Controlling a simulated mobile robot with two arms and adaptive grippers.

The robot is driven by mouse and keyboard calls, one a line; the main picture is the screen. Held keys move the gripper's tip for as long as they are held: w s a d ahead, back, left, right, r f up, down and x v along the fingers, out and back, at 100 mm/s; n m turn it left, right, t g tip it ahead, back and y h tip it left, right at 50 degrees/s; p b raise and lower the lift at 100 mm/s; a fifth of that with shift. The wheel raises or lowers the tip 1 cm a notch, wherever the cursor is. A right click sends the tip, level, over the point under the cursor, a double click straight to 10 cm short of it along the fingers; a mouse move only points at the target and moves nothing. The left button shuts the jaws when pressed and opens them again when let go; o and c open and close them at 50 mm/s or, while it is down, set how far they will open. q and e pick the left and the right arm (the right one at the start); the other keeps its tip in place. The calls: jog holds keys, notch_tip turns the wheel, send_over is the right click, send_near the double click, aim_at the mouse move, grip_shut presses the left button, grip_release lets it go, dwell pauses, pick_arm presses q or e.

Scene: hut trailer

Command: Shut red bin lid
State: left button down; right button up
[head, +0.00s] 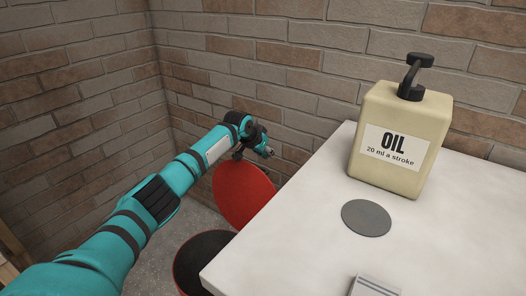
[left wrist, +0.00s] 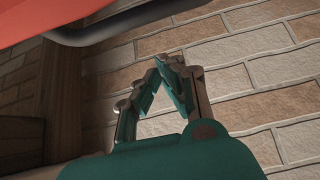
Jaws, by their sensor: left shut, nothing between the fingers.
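The red bin (head: 188,284) stands on the floor left of the white table, its dark round opening partly hidden by the table edge. Its round red lid (head: 243,194) stands raised and tilted at the back of the bin, so the bin is open. My left gripper (head: 268,151) is at the upper edge of the lid, near the brick wall; I cannot tell whether it touches. In the left wrist view the fingers (left wrist: 158,66) are shut with nothing between them. A red surface with a dark rim (left wrist: 60,22) shows at the top left there. My right gripper is not in view.
The white table (head: 300,225) fills the right side. On it stand a beige oil dispenser (head: 396,140) with a black pump, a grey disc (head: 366,218) and a light grey object (head: 374,287) at the front. Brick walls meet in a corner behind.

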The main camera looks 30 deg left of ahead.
pick_arm(q)
jog(key=shift+s+a+f+p, duration=0.1)
jog(key=shift+s+a+p, duration=0.05)
jog(key=shift+s, duration=0.85)
jog(key=shift+s+a+f+p, duration=0.1)
jog(key=shift+s+a+p, duration=0.05)
jog(key=shift+s, duration=0.8)
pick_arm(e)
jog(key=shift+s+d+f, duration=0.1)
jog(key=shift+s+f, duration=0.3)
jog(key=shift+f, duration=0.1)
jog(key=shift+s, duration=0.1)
